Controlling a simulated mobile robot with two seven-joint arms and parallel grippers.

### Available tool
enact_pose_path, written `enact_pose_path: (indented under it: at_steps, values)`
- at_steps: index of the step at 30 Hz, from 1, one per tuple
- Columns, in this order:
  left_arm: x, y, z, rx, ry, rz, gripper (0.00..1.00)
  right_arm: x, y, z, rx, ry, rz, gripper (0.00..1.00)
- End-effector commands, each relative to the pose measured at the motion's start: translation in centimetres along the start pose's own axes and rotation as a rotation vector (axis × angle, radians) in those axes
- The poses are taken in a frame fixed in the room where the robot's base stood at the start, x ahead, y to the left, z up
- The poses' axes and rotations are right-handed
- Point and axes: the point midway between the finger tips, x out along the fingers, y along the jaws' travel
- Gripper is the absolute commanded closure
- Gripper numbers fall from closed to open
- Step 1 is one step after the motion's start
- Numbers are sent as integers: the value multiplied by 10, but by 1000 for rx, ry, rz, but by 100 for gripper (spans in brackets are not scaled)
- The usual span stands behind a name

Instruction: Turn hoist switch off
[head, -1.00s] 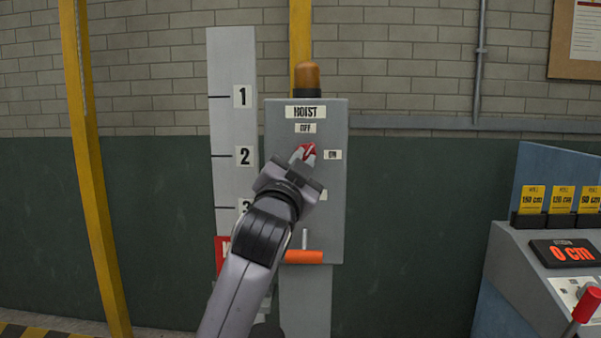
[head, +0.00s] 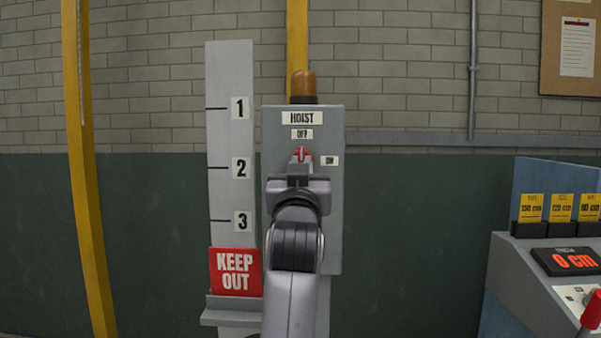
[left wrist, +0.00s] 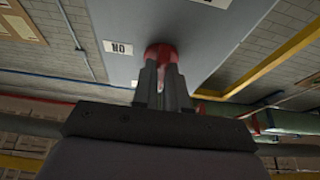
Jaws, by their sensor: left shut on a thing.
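The grey hoist box (head: 332,230) stands in front of the wall, with a HOIST label, an OFF label (head: 302,134) above the switch and an ON label (head: 329,160) to its right. The red switch knob (head: 301,154) has a pale pointer mark that looks upright, towards OFF. My left gripper (head: 300,165) is shut on the knob from the front and below, and covers its lower part. The left wrist view shows the red knob (left wrist: 160,52) between the fingertips (left wrist: 163,75). My right gripper is not in view.
An amber lamp (head: 304,85) tops the box. A scale board (head: 230,140) and a red KEEP OUT sign (head: 235,271) stand to its left. A console (head: 540,290) reading 0 cm is at the right. The dark wall between is clear.

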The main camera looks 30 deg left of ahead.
Motion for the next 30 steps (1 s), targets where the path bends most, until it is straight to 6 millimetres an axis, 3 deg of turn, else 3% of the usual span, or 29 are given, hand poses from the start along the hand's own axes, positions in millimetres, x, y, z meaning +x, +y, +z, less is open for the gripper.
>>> enact_pose_path:
  at_steps: [12, 13, 15, 30]
  values:
    - [0, 0, 2, -10, -5, -1, 100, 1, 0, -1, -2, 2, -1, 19]
    - [0, 0, 2, -11, -5, -1, 81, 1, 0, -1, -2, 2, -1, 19]
    - [0, 0, 1, -10, -4, -1, 62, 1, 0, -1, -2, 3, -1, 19]
    - [0, 0, 2, -7, -1, -2, 62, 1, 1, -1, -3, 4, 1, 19]
